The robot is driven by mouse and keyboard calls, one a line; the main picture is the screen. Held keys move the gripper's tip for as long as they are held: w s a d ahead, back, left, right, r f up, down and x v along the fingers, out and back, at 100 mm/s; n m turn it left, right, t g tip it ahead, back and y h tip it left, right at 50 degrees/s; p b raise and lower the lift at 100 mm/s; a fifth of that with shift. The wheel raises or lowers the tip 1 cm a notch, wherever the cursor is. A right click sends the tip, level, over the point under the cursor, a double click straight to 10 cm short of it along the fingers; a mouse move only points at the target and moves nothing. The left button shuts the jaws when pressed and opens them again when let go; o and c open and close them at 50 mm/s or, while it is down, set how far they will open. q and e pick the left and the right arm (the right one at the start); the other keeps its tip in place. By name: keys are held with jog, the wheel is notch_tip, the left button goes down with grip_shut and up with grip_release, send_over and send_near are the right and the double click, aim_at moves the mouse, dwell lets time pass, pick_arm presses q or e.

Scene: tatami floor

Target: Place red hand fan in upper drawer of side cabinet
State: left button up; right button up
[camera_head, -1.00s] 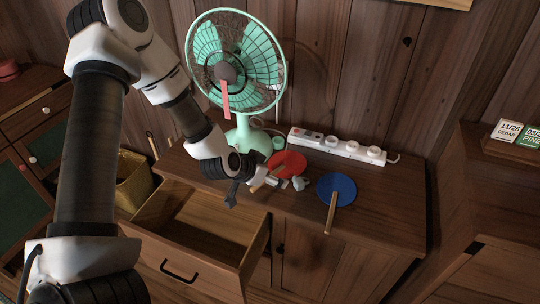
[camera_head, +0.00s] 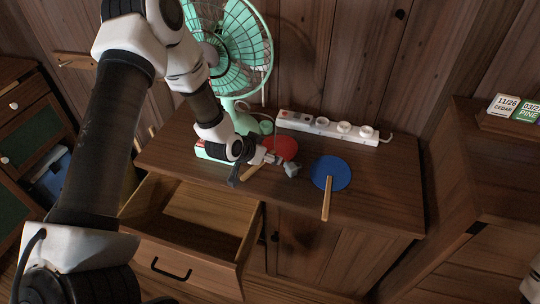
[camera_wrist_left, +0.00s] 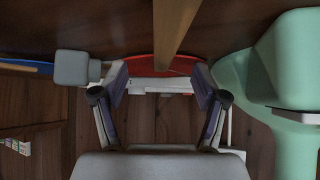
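The red hand fan (camera_head: 284,147) lies on the top of the side cabinet (camera_head: 385,195). Its wooden handle (camera_head: 250,172) points toward the front, partly covered by my left gripper (camera_head: 262,164). In the left wrist view my left gripper (camera_wrist_left: 160,84) is open. The red fan (camera_wrist_left: 165,66) shows beyond its fingers, with the wooden handle (camera_wrist_left: 174,28) crossing the top of the picture. I cannot tell whether the fingers touch it. The upper drawer (camera_head: 190,271) is pulled open and looks empty. My right gripper is not in view.
A white power strip (camera_head: 325,127) runs along the back. A green electric fan (camera_head: 227,45) stands behind my arm. The cabinet top's right end is clear.

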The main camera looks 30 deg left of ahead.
pick_arm(q)
grip_shut()
